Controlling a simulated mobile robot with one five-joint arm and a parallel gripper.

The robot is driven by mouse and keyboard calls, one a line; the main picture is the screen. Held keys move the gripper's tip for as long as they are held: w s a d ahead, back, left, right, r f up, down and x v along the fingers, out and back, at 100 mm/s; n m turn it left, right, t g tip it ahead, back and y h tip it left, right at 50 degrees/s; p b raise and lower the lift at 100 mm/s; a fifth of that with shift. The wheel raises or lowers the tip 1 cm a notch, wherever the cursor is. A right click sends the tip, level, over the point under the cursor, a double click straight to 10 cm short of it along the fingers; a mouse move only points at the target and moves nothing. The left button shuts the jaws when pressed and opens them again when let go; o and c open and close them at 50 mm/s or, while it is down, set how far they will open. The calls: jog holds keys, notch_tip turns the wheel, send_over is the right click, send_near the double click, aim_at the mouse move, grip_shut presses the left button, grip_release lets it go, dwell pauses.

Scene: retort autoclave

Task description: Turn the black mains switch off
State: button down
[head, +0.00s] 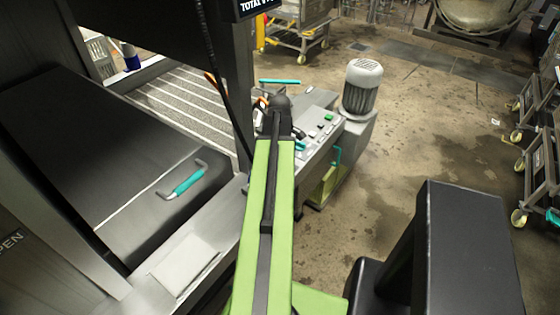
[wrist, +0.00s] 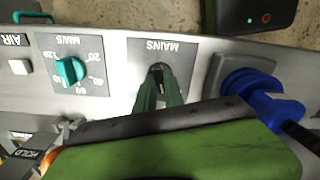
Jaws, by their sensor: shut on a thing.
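The grey control panel (head: 318,143) stands past the end of my arm in the head view. In the wrist view its lettering is upside down, and a dark plate marked MAINS (wrist: 172,46) sits in the middle. My gripper (wrist: 160,82) reaches onto this plate with its two dark green fingers close together. It is shut on the black mains switch (wrist: 158,67), of which only a small dark part shows between the fingertips. The switch's exact angle is hard to tell. My arm hides most of the gripper in the head view.
A blue plug (wrist: 262,97) is close on the right. A grey motor (head: 362,85) stands behind the panel in the head view.

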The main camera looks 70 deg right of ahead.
jog(key=n, duration=0.5)
jog(key=shift+s, duration=0.1)
jog(key=shift+n, duration=0.3)
dwell(0.4)
jog(key=c, duration=1.4)
grip_release()
jog(key=shift+c, duration=0.2)
jog(key=shift+r, duration=0.1)
notch_tip(320, 180, up, 17)
jog(key=p, duration=1.7)
